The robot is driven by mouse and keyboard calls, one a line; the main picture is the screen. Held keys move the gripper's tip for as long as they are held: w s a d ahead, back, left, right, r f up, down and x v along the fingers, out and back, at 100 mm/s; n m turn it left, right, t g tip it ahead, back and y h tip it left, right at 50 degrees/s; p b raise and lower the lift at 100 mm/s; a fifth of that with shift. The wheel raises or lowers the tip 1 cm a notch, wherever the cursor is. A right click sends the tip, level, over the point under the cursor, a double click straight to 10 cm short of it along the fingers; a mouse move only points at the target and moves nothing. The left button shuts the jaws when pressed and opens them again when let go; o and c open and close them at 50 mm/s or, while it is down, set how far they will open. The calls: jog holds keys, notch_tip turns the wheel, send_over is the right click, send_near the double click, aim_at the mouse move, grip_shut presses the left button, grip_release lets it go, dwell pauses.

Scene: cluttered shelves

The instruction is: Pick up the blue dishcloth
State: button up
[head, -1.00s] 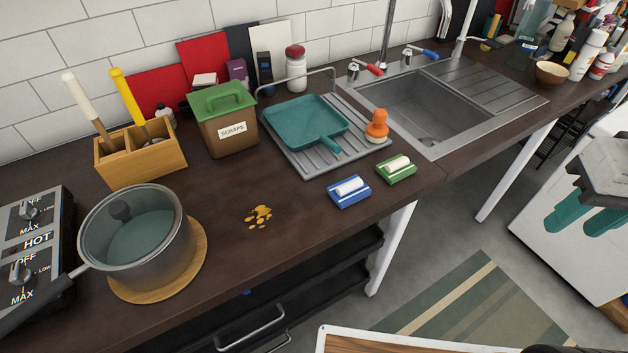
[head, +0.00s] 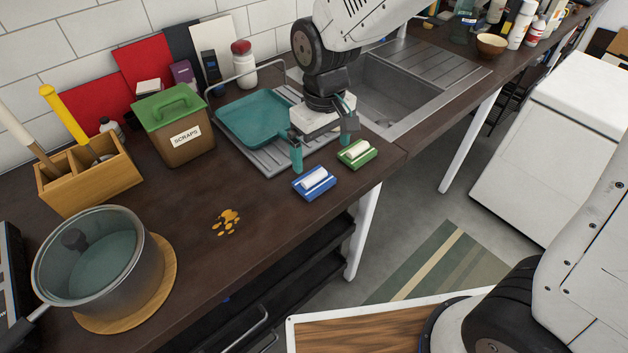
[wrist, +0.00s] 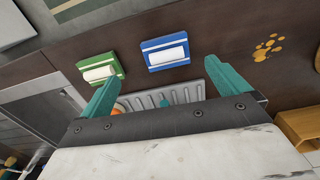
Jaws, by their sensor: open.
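The blue dishcloth (head: 314,185) lies flat near the front edge of the dark counter, with a white band or roll across its top. It also shows in the wrist view (wrist: 150,61), ahead of and between the fingers. My gripper (head: 322,153) is open and empty, its teal fingers pointing down above the counter, just behind the blue dishcloth. Both fingers also show in the wrist view (wrist: 161,74). A similar green cloth (head: 357,155) lies to the right of the blue one; the wrist view shows it near the left finger (wrist: 109,80).
A drying rack (head: 268,167) with a teal pan (head: 255,120) stands behind my gripper. An orange object (wrist: 117,107) is partly hidden. Yellow-brown spill (head: 226,222), pot (head: 98,267) and scraps bin (head: 182,143) are left; sink (head: 385,92) right.

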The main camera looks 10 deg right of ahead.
aim_at(314, 176)
jog(key=f, duration=0.3)
jog(key=a+f, duration=0.1)
jog(key=f, duration=0.5)
jog(key=shift+w+a+f, duration=0.15)
jog(key=shift+w+a, duration=0.1)
jog(key=shift+w, duration=0.05)
jog(key=c, duration=1)
